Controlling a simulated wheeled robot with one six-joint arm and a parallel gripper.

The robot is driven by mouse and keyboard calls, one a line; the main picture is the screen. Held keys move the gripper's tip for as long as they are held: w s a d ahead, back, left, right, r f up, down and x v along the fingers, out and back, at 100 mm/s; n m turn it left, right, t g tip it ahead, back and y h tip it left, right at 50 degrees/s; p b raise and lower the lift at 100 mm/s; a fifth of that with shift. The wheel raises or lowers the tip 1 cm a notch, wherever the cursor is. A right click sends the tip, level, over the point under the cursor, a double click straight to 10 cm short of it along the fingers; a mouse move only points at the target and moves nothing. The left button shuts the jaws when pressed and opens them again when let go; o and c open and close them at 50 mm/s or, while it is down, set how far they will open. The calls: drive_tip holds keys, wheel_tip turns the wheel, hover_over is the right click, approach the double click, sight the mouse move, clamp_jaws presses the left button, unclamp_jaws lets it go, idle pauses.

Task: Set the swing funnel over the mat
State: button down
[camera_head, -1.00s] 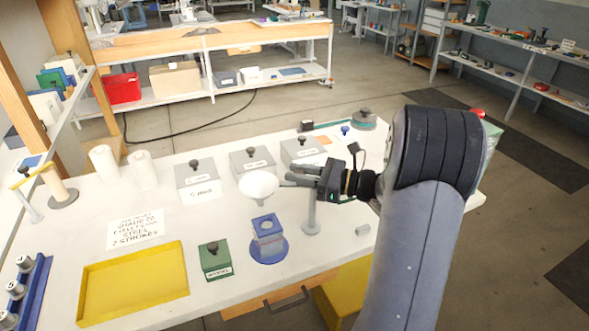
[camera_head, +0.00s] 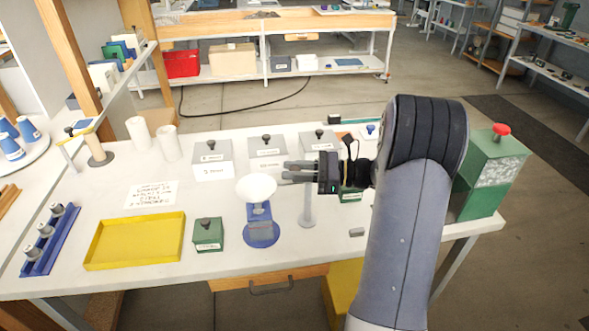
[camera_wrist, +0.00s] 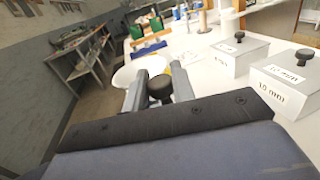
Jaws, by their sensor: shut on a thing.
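The white funnel (camera_head: 257,187) is a shallow bowl on a swing arm beside a grey post (camera_head: 307,206). In the head view it overlaps the top of a blue block on a round blue base (camera_head: 262,236); the height gap between them is unclear. My gripper (camera_head: 290,172) is right of the bowl, shut on the funnel's dark knob (camera_wrist: 160,87). The wrist view shows the knob between the fingers and the bowl (camera_wrist: 138,69) just beyond. I cannot pick out the mat for certain; the bowl hides part of the block's top.
Grey lidded boxes (camera_head: 267,150) stand behind. A green box (camera_head: 208,235) and yellow tray (camera_head: 134,241) are to the left. A small grey piece (camera_head: 357,232) lies to the right. A green machine with a red knob (camera_head: 493,172) stands at the table's right end.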

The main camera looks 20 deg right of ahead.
drive_tip(key=c, duration=1.2)
unclamp_jaws()
drive_tip(key=b+v, duration=0.1)
drive_tip(key=v, duration=0.9)
drive_tip(key=shift+d, duration=0.4)
drive_tip(key=shift+s, duration=0.1)
